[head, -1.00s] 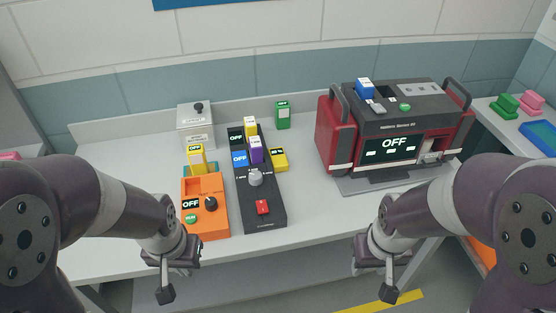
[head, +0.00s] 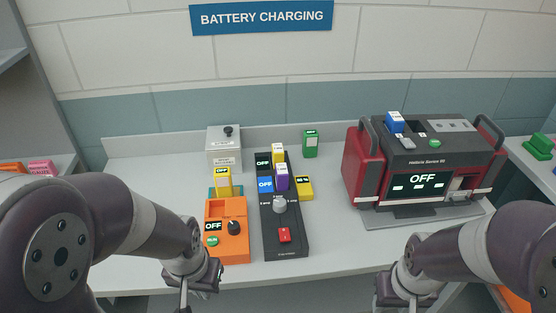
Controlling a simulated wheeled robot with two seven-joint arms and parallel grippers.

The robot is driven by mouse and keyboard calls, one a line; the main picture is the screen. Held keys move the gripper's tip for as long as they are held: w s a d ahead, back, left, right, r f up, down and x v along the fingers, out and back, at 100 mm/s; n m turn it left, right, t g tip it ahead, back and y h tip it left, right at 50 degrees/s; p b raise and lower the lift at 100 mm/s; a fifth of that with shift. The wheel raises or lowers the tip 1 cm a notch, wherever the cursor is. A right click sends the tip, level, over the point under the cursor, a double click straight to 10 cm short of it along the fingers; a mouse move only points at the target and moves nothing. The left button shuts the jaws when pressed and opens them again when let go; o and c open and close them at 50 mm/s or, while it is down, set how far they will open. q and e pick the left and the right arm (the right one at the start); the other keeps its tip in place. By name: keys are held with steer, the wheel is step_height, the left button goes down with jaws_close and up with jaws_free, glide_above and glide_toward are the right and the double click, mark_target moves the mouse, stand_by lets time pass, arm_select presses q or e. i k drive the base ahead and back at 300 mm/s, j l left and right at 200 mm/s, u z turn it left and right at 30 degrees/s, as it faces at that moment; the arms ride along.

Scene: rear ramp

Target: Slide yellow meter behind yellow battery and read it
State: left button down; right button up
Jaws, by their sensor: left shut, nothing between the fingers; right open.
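A yellow battery (head: 278,153) stands upright in the black charger's far end, behind a purple one (head: 282,177). The small display's reading is too small to be sure of. My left gripper (head: 184,298) is shut and empty at the table's front edge, left of the orange unit. My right gripper (head: 405,302) is open and empty near the front edge, partly cut off.
A grey box with a black knob (head: 224,150) and a green block (head: 310,143) stand at the back. A large red and black station (head: 420,165) reading OFF stands right. Table between charger and station is clear.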

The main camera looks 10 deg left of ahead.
mark_target(305, 191)
steer(key=i+l+u, duration=0.1)
steer(key=l+u, duration=0.25)
steer(key=u, duration=0.15)
steer(key=l+u, duration=0.45)
steer(key=i+j, duration=0.05)
